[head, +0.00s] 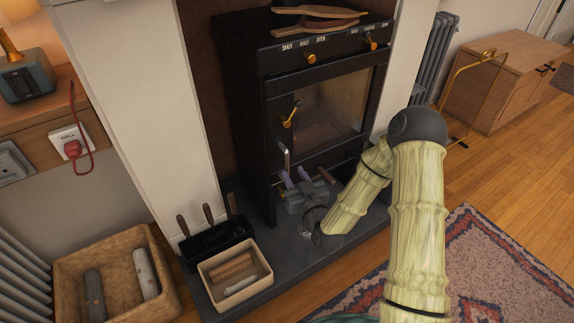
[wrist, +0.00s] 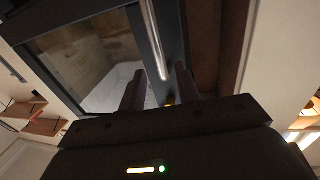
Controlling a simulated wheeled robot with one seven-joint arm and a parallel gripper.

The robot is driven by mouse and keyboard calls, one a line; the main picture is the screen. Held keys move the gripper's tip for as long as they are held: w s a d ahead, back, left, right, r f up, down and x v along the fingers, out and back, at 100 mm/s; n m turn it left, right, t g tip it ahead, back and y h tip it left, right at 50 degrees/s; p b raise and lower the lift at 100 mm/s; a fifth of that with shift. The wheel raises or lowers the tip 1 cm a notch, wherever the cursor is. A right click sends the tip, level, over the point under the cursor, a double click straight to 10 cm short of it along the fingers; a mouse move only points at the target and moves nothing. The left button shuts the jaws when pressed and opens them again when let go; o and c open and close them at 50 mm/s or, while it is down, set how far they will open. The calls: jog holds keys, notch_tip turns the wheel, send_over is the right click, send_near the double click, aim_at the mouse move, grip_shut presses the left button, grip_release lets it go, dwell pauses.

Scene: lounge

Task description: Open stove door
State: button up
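The black stove (head: 262,75) stands in the fireplace with its glass door (head: 322,108) looking shut. A brass knob (head: 291,115) is on the left side of the door. A silver bar handle (head: 286,160) shows below it, and in the wrist view the handle (wrist: 152,35) runs up from near my fingertips. My gripper (head: 296,177) is low in front of the door's lower left part. Its two purplish fingers are apart, and nothing shows held between them. In the wrist view my gripper (wrist: 158,88) has the handle's end between its fingers in the picture; contact cannot be told.
Brass knobs (head: 310,58) line the stove's top panel. Wooden tools (head: 312,16) lie on top. A black tool stand (head: 214,240) and a small box (head: 236,276) sit on the hearth at left. A log tray (head: 122,276) is further left. A patterned rug (head: 470,270) lies at right.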

aim_at(288, 163)
jog(key=b+x, duration=0.1)
jog(key=x, duration=0.5)
jog(key=shift+w+a, duration=0.15)
jog(key=shift+w, duration=0.1)
jog(key=shift+c, duration=0.4)
grip_shut()
